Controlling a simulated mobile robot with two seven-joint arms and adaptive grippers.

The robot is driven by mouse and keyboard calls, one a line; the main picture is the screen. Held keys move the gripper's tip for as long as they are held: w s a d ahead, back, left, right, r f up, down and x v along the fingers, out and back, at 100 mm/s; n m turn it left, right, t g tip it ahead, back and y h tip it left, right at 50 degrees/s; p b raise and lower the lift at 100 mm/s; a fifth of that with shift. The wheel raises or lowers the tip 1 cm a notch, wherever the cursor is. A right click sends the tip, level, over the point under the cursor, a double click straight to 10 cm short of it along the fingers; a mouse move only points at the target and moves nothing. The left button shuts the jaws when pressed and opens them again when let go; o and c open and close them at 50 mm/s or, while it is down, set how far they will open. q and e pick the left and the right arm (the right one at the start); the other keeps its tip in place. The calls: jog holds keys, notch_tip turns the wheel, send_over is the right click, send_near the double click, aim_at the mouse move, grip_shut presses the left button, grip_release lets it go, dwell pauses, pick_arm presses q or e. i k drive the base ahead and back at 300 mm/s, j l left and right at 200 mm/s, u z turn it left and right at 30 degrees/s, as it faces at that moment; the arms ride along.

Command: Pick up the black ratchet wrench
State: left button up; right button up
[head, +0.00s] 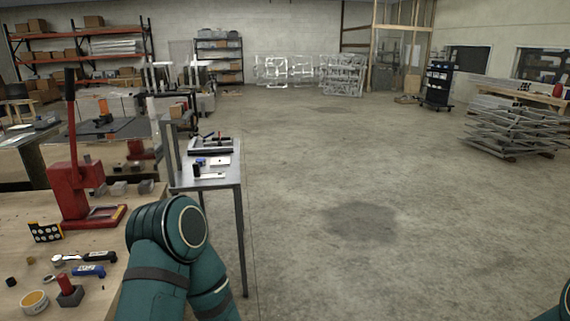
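A black-handled tool (99,257), which looks like the black ratchet wrench, lies on the wooden workbench (25,205) at the lower left. A light metallic part shows at its left end; it is too small to make out clearly. A blue-handled tool (88,270) lies just in front of it. My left arm stands to the right of these tools, over the bench's right side. Neither gripper is in view; only a sliver of my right arm shows at the lower right corner.
A red arbor press (72,185) stands behind the tools. A black block with pale discs (45,232), a round tin (34,301) and a red-and-grey block (69,291) lie nearby. A metal side table (215,183) stands beyond my arm. The floor (380,180) at right is open.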

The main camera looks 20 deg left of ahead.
aim_at(58, 261)
jog(key=i+j+u, duration=0.15)
jog(key=i+u, duration=0.3)
jog(key=i, duration=0.15)
jog(key=i+u, duration=0.4)
jog(key=i, duration=0.2)
jog(key=i+z, duration=0.1)
jog(key=i, duration=1.45)
jog(key=i+u, duration=0.15)
jog(key=u, duration=0.25)
jog(key=i+u, duration=0.15)
jog(key=u, duration=0.3)
jog(key=i+l+u, duration=0.1)
jog(key=u, duration=1.95)
